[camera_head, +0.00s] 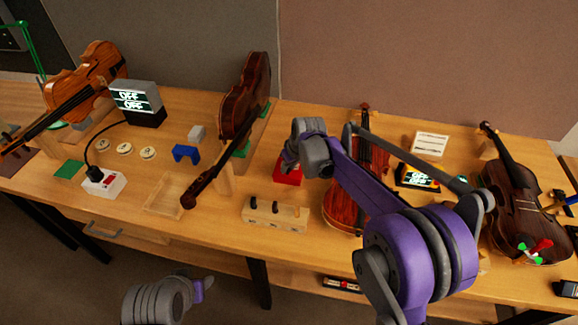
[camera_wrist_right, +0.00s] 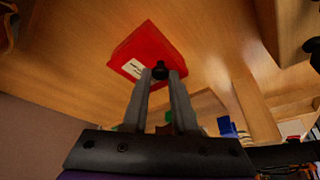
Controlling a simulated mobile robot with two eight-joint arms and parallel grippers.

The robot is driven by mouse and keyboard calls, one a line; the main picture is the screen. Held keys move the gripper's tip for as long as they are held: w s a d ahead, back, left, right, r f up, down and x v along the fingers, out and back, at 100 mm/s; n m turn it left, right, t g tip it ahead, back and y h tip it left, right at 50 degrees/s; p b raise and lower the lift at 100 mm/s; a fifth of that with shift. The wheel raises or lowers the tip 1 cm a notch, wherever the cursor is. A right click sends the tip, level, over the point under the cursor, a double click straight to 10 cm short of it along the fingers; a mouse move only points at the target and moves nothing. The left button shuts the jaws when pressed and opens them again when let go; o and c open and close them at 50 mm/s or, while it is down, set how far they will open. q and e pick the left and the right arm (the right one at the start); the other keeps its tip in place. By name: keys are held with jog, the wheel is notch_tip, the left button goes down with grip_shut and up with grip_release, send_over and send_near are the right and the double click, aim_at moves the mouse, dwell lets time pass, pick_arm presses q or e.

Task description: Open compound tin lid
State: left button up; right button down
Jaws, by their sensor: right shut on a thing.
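The red compound tin (camera_head: 287,174) stands on the bench in the middle of the head view, partly hidden behind my right wrist. In the right wrist view its red top (camera_wrist_right: 150,52) shows a white label and a small black knob (camera_wrist_right: 160,70). My right gripper (camera_wrist_right: 160,77) is shut on the knob, with one finger on each side. I cannot tell whether the lid is lifted or seated. My left arm shows at the bottom left of the head view, but its fingers do not show.
A dark violin (camera_head: 245,98) stands left of the tin, and another violin (camera_head: 340,205) is partly behind my right arm. A wooden block with black pegs (camera_head: 274,214) lies in front of the tin. A blue bracket (camera_head: 186,152) stands to the left.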

jog(key=shift+r, duration=0.15)
jog(key=w+r+g, duration=0.1)
jog(key=w+r+g+y+p, duration=0.1)
jog(key=g, duration=0.1)
jog(key=shift+w+d+m+p, duration=0.1)
jog(key=shift+d+m+p, duration=0.2)
jog(key=shift+d, duration=0.05)
jog(key=shift+w+d+r+g+y+p, duration=0.15)
jog(key=shift+w+r+g+y+p, duration=0.25)
jog(key=shift+g, duration=0.4)
pick_arm(q)
jog(key=w+r+p, duration=0.1)
jog(key=w+r, duration=0.2)
jog(key=r, duration=0.2)
jog(key=shift+r+t, duration=0.25)
jog(key=shift+t, duration=0.15)
pick_arm(e)
jog(key=shift+w+d+r+g, duration=0.2)
jog(key=shift+w+g, duration=0.4)
jog(key=shift+g, duration=0.3)
pick_arm(q)
jog(key=shift+c, duration=0.3)
pick_arm(e)
jog(key=shift+f, duration=0.1)
